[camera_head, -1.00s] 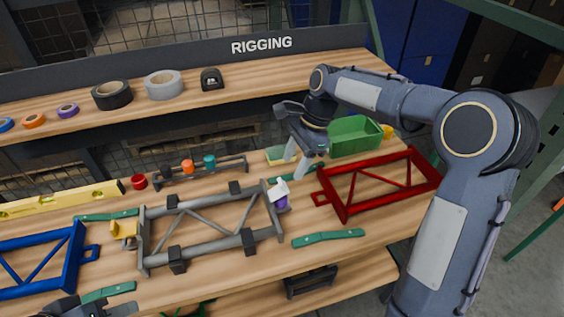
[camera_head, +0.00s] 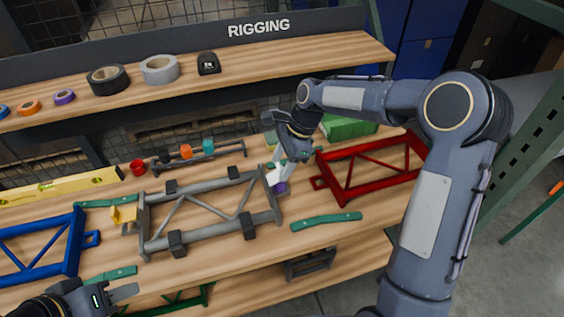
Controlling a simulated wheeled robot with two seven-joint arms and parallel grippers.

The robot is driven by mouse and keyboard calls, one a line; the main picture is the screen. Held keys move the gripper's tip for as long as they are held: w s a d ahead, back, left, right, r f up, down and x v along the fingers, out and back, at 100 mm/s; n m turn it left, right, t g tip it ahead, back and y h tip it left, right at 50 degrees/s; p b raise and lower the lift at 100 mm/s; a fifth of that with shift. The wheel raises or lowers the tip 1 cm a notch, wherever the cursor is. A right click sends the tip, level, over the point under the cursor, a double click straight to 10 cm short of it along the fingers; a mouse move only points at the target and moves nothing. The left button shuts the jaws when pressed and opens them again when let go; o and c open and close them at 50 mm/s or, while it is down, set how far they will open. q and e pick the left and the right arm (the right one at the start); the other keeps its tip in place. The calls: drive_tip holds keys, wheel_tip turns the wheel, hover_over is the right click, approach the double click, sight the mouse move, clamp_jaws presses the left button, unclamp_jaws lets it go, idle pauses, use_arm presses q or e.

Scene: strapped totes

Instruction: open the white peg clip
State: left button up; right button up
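The white peg clip (camera_head: 272,177) sits at the right end of the grey frame (camera_head: 183,241), next to a purple part (camera_head: 281,187). My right gripper (camera_head: 282,173) points down at the clip from behind and to its right. Its pale fingers overlap the clip in the picture, so I cannot tell whether they touch it or how far apart they are. My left gripper (camera_head: 124,300) is at the bottom left, in front of the shelf, away from the clip. Its fingers look apart and empty.
A red frame (camera_head: 347,185) lies right of the clip, with a green bin (camera_head: 347,129) behind it. A blue frame (camera_head: 74,243) and yellow level (camera_head: 60,187) are at left. Tape rolls (camera_head: 160,69) stand on the upper shelf.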

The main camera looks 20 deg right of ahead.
drive_tip(key=c, duration=0.9)
